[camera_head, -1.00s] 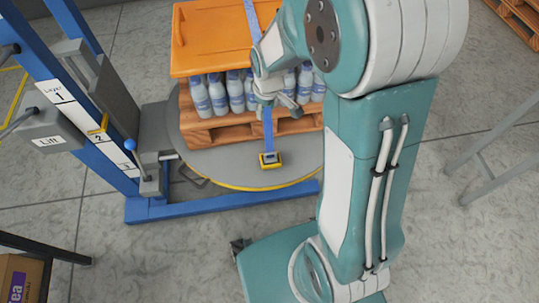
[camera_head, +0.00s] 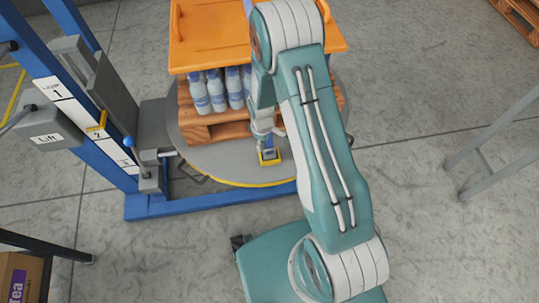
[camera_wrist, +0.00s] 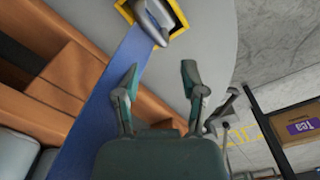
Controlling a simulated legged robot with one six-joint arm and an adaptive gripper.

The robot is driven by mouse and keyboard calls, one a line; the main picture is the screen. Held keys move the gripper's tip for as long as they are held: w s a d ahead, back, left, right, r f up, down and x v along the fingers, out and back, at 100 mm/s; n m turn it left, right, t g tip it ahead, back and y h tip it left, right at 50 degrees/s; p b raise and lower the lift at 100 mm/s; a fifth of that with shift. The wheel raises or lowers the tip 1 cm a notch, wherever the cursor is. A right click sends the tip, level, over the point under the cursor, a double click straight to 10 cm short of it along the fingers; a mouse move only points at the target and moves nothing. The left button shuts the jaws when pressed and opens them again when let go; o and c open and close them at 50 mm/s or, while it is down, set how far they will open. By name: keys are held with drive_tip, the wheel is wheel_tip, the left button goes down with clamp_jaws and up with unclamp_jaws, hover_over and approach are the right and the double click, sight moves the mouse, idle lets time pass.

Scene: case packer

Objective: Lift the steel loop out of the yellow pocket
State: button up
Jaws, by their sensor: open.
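The yellow pocket (camera_wrist: 126,11) is a square frame on the grey turntable, at the top of the wrist view and low in front of the pallet in the head view (camera_head: 262,161). The steel loop (camera_wrist: 153,22) sits in it, a shiny rounded grey piece on the end of the blue strap (camera_wrist: 103,100). My gripper (camera_wrist: 160,70) is open and empty, its two fingers apart and pointing at the pocket. The loop is beyond the fingertips, not between them. In the head view my gripper (camera_head: 266,138) is just above the pocket and partly hides it.
An orange tray (camera_head: 205,40) lies over bottles (camera_head: 217,90) on a wooden pallet (camera_head: 225,130), close to my gripper. The blue lift frame (camera_head: 95,120) stands at left. A tea box (camera_head: 20,280) is at bottom left. Floor at right is clear up to a grey stand (camera_head: 490,165).

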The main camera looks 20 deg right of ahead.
sight(264, 151)
drive_tip(key=f, duration=0.5)
drive_tip(key=shift+s+f, duration=0.3)
drive_tip(key=shift+s, duration=0.05)
clamp_jaws()
